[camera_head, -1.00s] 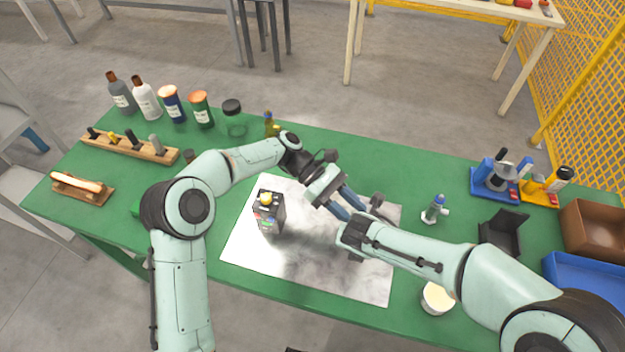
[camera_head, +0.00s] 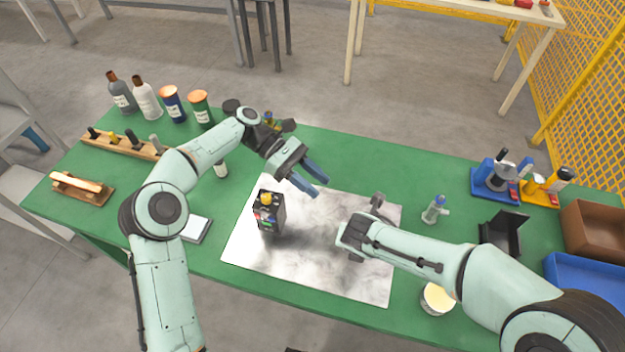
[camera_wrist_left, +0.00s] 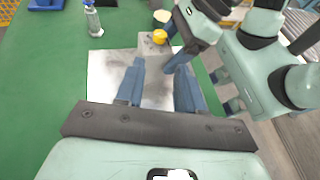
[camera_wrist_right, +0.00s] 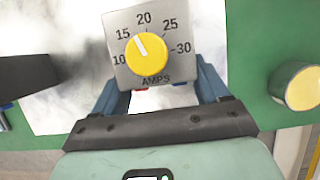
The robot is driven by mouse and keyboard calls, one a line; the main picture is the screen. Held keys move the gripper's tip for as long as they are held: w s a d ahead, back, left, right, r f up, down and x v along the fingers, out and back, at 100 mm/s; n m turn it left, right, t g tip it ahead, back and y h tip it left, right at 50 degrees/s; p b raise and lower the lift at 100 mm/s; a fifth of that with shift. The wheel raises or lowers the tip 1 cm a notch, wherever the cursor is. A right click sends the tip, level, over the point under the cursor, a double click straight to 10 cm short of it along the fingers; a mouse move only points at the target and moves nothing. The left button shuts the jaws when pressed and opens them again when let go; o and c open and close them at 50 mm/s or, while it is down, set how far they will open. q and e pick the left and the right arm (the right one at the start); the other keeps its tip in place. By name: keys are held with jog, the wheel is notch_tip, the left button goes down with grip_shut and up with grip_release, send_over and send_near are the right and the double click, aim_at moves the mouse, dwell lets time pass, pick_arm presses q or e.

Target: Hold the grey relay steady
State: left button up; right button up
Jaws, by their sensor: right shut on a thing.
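The grey relay (camera_wrist_right: 125,70), a box with a yellow dial marked AMPS, sits between the fingers of my right gripper (camera_wrist_right: 160,88) in the right wrist view. My right gripper is shut on it, over the right part of the silvery sheet. The relay also shows in the left wrist view (camera_wrist_left: 148,40), beside the right gripper. In the head view my right gripper mostly hides it. My left gripper (camera_head: 311,183) is open and empty above the sheet's back edge, apart from the relay and to its left.
The silvery sheet (camera_head: 310,265) lies on the green table (camera_head: 400,163). A black box with a yellow top (camera_head: 268,214) stands on its left part. A small bottle (camera_head: 434,209), a black holder (camera_head: 503,234) and a round cream-topped container (camera_head: 437,298) are at the right. Bottles and jars line the back left.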

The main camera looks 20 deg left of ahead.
aim_at(355, 213)
pick_arm(q)
jog(key=x, duration=1.2)
jog(key=shift+r, duration=0.15)
jog(key=shift+w+d+m, duration=0.1)
jog(key=shift+d+m, duration=0.1)
jog(key=shift+m, duration=0.1)
jog(key=m+g+y, duration=0.1)
jog(key=g, duration=0.1)
jog(key=m+g+y, duration=0.1)
jog(key=m+g, duration=0.1)
jog(key=shift+w+d+m, duration=0.15)
jog(key=shift+w+m, duration=0.15)
jog(key=shift+w, duration=0.05)
jog(key=shift+w+d+m+g+y, duration=0.1)
jog(key=shift+m+g+y, duration=0.8)
jog(key=shift+m+y, duration=0.1)
